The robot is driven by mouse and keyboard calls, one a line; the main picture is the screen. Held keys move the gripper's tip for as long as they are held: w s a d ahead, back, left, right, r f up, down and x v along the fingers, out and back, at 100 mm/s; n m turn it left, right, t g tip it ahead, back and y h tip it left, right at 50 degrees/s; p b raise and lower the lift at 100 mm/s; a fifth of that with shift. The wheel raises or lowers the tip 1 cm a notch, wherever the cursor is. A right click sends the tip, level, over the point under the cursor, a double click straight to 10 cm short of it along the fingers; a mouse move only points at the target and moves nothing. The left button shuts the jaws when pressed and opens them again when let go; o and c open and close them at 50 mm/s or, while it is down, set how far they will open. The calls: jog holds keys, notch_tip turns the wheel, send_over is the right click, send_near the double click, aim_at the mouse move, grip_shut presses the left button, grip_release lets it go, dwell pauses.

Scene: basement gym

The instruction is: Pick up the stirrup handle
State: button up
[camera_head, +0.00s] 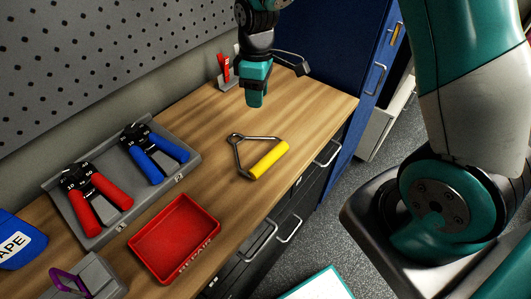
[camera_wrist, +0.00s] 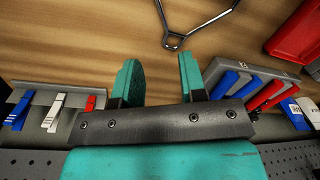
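The stirrup handle has a yellow cylindrical grip (camera_head: 269,160) and a bent metal frame. It lies flat on the wooden worktop (camera_head: 205,118), its frame pointing left and back. The handle's frame is partly cut off by that view's top edge.
A red tray (camera_head: 146,247) sits in front of the handle. A grey tray (camera_head: 107,222) holds red and blue hand grippers at left. A small holder (camera_head: 228,86) with clips stands near my gripper. A pegboard wall (camera_head: 95,55) lines the back; a blue locker (camera_head: 335,50) stands beyond.

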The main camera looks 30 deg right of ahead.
jog(key=p, duration=0.1)
send_over(259, 138)
jog(key=w, duration=0.1)
notch_tip(259, 138, down, 7)
jog(key=shift+w+d+r, duration=0.1)
jog(key=shift+w+d, duration=0.05)
jog(key=shift+s+f+p, duration=0.2)
jog(key=shift+f+p, duration=0.2)
jog(key=shift+f, duration=0.5)
jog(key=shift+s+f+p, duration=0.25)
jog(key=shift+f+p, duration=0.1)
jog(key=shift+f, duration=0.5)
jog(key=shift+s+f+p, duration=0.2)
jog(key=shift+f+p, duration=0.2)
jog(key=shift+f, duration=0.5)
grip_shut()
